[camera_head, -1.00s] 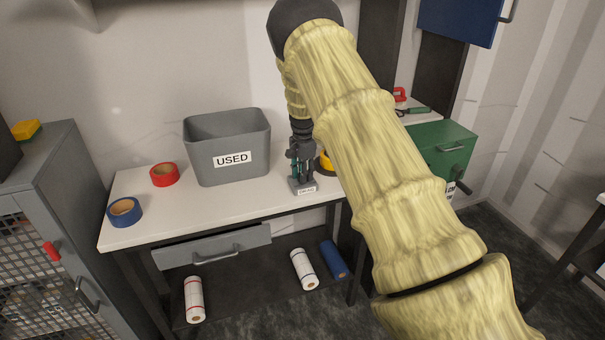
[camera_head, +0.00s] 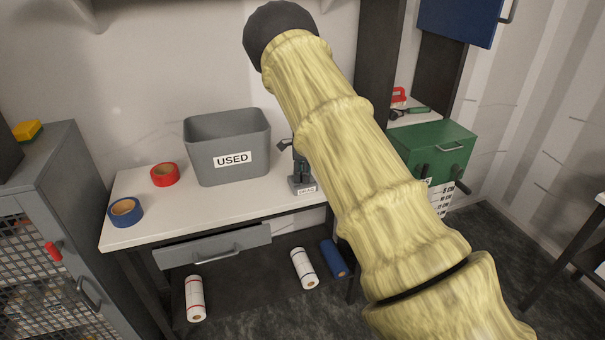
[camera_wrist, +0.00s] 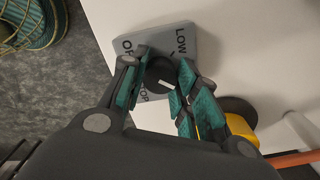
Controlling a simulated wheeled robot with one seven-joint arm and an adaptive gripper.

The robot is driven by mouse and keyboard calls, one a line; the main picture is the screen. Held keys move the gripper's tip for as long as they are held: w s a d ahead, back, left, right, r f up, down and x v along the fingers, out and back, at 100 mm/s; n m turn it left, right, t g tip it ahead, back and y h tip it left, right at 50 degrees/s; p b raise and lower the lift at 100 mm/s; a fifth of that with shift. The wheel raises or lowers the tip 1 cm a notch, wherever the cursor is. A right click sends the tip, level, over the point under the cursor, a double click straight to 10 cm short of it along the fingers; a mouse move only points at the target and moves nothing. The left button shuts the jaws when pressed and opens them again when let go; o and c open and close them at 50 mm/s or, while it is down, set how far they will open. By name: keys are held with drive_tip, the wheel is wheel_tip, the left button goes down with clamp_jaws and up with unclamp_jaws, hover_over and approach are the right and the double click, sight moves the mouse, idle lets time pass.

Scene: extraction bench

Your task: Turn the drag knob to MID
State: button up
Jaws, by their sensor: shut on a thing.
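The drag knob (camera_wrist: 158,72) is a round black knob with a short white mark, on a grey box (camera_wrist: 180,42). In the wrist view the box shows LOW at the upper right and partly covered lettering at the left and below; I see no readable MID. My gripper (camera_wrist: 157,68) is shut on the knob, with teal-padded fingers on both sides. In the head view the box (camera_head: 303,188), labelled DRAG, stands near the front edge of the white bench, and my arm hides most of the gripper.
A grey bin (camera_head: 228,150) marked USED stands left of the box. Red tape (camera_head: 165,174) and blue tape (camera_head: 125,211) lie farther left. A yellow object (camera_wrist: 241,128) sits close to the fingers in the wrist view. A green cabinet (camera_head: 440,150) stands at the right.

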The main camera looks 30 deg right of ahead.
drive_tip(key=shift+w+r+m, duration=0.1)
drive_tip(key=shift+m, duration=0.4)
drive_tip(key=o, duration=1)
drive_tip(key=shift+o, duration=0.2)
wheel_tip(320, 180, up, 12)
idle(0.5)
